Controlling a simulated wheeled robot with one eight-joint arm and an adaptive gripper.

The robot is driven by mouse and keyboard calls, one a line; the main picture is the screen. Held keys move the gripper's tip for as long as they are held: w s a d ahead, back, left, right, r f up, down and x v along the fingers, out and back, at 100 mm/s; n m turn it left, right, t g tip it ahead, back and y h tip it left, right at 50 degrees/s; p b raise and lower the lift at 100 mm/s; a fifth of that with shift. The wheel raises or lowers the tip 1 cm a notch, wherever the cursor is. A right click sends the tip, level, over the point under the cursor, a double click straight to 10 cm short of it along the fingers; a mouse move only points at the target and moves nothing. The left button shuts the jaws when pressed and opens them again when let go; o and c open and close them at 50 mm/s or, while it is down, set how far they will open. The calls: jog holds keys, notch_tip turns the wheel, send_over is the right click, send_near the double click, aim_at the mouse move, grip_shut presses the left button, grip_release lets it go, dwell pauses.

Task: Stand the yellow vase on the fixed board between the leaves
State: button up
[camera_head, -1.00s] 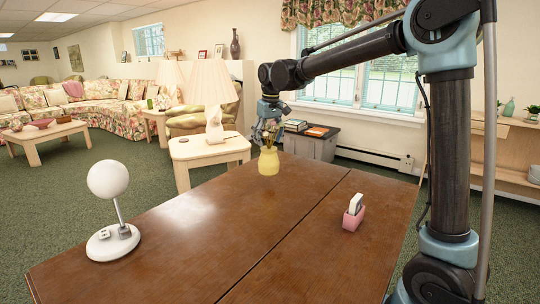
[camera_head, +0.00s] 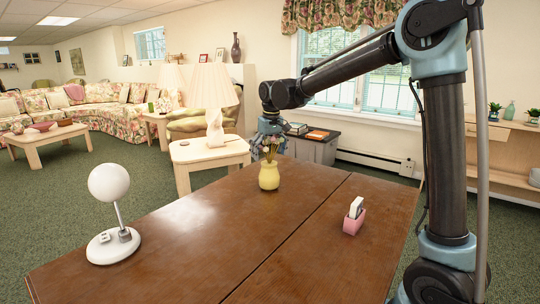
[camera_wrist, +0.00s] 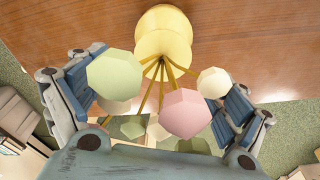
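The yellow vase (camera_head: 269,177) stands upright on the brown table (camera_head: 190,235), near its far edge and left of the long seam. Several flowers rise from its neck. In the wrist view the vase (camera_wrist: 163,32) is at the top, with green, pink and cream blooms toward the camera. My gripper (camera_head: 268,146) is just above and behind the vase. In the wrist view its fingers (camera_wrist: 153,95) are spread on either side of the flowers, apart from the vase body. Only one table seam is clear, so I cannot tell where each leaf begins.
A white globe lamp (camera_head: 109,184) stands at the table's left. A pink tape dispenser (camera_head: 354,217) sits right of the seam. A side table (camera_head: 210,153) with a shaded lamp is beyond the far left edge. The table's middle is clear.

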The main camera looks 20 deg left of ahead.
jog(key=shift+r, duration=0.1)
jog(key=r, duration=0.4)
jog(key=d+r, duration=0.1)
jog(key=r, duration=0.2)
jog(key=s+r, duration=0.1)
jog(key=r, duration=0.3)
jog(key=shift+d+r, duration=0.15)
jog(key=shift+r, duration=0.2)
